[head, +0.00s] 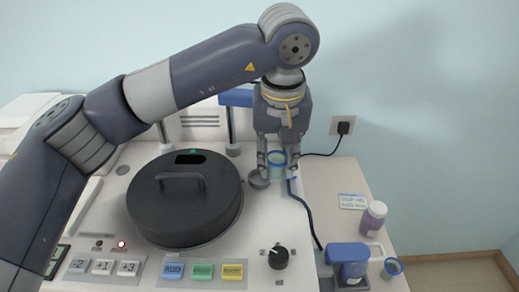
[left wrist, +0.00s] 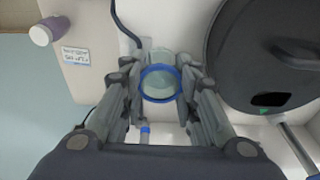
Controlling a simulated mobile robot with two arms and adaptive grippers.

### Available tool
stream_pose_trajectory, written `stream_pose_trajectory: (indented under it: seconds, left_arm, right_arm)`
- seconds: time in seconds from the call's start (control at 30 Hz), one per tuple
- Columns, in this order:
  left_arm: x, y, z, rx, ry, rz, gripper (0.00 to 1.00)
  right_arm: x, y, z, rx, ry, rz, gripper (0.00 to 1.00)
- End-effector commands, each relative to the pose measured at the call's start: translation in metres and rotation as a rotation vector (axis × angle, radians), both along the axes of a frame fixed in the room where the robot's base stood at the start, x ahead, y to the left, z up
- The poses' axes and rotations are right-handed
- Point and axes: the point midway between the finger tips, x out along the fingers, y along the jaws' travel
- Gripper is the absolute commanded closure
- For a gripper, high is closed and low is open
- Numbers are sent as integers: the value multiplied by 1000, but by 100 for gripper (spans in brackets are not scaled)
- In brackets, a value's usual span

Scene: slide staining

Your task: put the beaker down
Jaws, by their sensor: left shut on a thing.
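The beaker (head: 278,167) is a small clear cup with a blue rim, at the back right of the white machine in the head view. In the left wrist view the beaker (left wrist: 161,84) shows from above as a blue ring between the fingers. My left gripper (head: 276,162) points down and is shut on it. Whether its base touches the surface cannot be told. My right gripper is not in view.
A black round lid (head: 184,200) with a handle is left of the beaker.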

Motion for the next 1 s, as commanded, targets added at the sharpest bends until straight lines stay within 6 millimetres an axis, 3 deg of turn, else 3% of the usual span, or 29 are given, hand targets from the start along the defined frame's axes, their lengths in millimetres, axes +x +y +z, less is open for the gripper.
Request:
stream_pose_trajectory:
  seconds: [0.1,0.33,0.43,0.7,1.0]
  left_arm:
    - [21,15,1,0,3,3,90]
    - [38,27,-3,0,1,0,90]
    - [49,36,-3,0,2,3,90]
    - [46,33,-38,0,3,-2,90]
    - [46,33,-42,-1,0,-2,90]
  right_arm:
    - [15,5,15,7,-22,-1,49]
    - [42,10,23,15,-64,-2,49]
    - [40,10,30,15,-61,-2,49]
    - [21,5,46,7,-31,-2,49]
    - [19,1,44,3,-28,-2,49]
